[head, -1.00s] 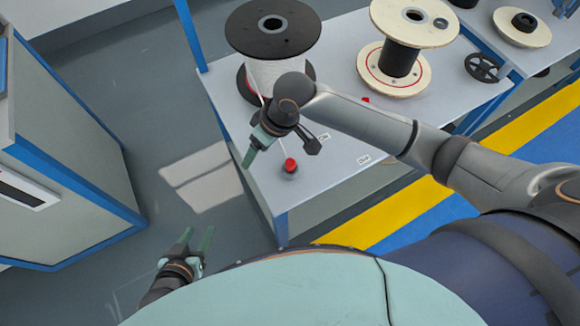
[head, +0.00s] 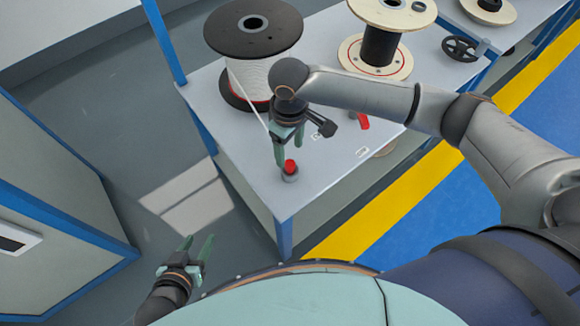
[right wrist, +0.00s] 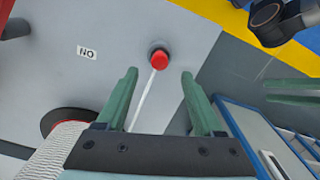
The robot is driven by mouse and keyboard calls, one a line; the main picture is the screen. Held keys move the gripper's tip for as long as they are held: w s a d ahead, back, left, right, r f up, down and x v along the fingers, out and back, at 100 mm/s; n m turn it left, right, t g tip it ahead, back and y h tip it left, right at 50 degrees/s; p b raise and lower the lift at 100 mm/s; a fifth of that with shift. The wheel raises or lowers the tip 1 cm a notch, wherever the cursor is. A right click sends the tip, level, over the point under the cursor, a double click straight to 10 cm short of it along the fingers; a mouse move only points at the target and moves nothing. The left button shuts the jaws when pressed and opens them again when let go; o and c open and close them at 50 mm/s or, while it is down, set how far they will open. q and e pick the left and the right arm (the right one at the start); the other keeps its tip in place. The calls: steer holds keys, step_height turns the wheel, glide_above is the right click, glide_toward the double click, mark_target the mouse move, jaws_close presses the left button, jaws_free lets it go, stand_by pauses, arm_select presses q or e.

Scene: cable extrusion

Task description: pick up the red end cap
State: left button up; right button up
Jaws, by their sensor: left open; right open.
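The red end cap (head: 290,167) sits upright at the end of the white cable, in a small grey holder (head: 289,177) near the table's front corner. In the right wrist view the red cap (right wrist: 159,59) lies ahead of and between my fingertips, apart from them. My right gripper (head: 288,160) is open and close to the cap in the head view; its two green fingers also show in the right wrist view (right wrist: 160,75). My left gripper (head: 197,243) is open and empty, low over the floor left of the table.
A black-flanged spool of white cable (head: 250,72) stands behind on the table (head: 235,140). A wooden spool (head: 372,60) stands to its right. A red object (head: 362,121) and white labels (head: 361,152) lie right of the cap. A cabinet (head: 60,215) stands at left.

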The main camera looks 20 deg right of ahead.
mark_target(290, 163)
step_height(290, 163, down, 7)
steer(key=shift+r+b, duration=0.1)
steer(key=shift+b, duration=0.8)
jaws_close()
